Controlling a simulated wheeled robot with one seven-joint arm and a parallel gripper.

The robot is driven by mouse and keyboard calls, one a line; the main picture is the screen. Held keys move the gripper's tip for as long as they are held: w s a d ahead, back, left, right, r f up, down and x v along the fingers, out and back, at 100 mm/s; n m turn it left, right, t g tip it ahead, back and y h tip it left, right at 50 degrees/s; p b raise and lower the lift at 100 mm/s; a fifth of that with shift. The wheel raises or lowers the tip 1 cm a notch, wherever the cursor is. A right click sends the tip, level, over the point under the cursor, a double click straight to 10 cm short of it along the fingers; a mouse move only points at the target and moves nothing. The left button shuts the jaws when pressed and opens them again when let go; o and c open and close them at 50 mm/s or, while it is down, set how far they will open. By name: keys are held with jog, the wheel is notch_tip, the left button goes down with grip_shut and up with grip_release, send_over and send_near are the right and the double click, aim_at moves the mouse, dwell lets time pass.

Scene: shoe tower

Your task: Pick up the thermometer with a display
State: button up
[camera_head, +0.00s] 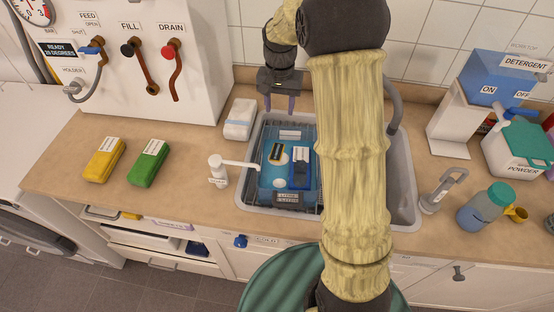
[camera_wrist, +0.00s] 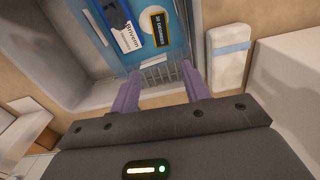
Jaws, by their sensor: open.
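A small black display in a yellow frame (camera_head: 276,152) lies in the blue water-filled basin (camera_head: 270,184) inside the sink; its text seems to read degrees. It also shows near the top of the wrist view (camera_wrist: 158,28). Beside it is a darker blue item with a white label (camera_head: 300,170), also in the wrist view (camera_wrist: 126,38); its label is hard to read. My gripper (camera_head: 279,103) is open and empty, its purple fingers above the sink's back edge. In the wrist view, the display lies beyond the fingertips (camera_wrist: 162,72), not between them.
A white block with a pale blue band (camera_head: 239,119) lies left of the sink. A white tap (camera_head: 219,170) reaches over its left rim. Yellow (camera_head: 104,159) and green (camera_head: 149,163) blocks lie on the left counter.

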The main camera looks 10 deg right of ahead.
jog(key=shift+w+f, duration=0.25)
jog(key=shift+w, duration=0.4)
jog(key=p, duration=0.2)
send_over(279, 145)
notch_tip(279, 145, down, 12)
jog(key=shift+s+a+f, duration=0.15)
jog(key=shift+w+d+f+p, duration=0.15)
jog(key=shift+f+p, duration=0.35)
jog(key=shift+f, duration=0.8)
jog(key=shift+w+d+f+p, duration=0.1)
jog(key=shift+f+p, duration=0.4)
jog(key=shift+f, duration=0.8)
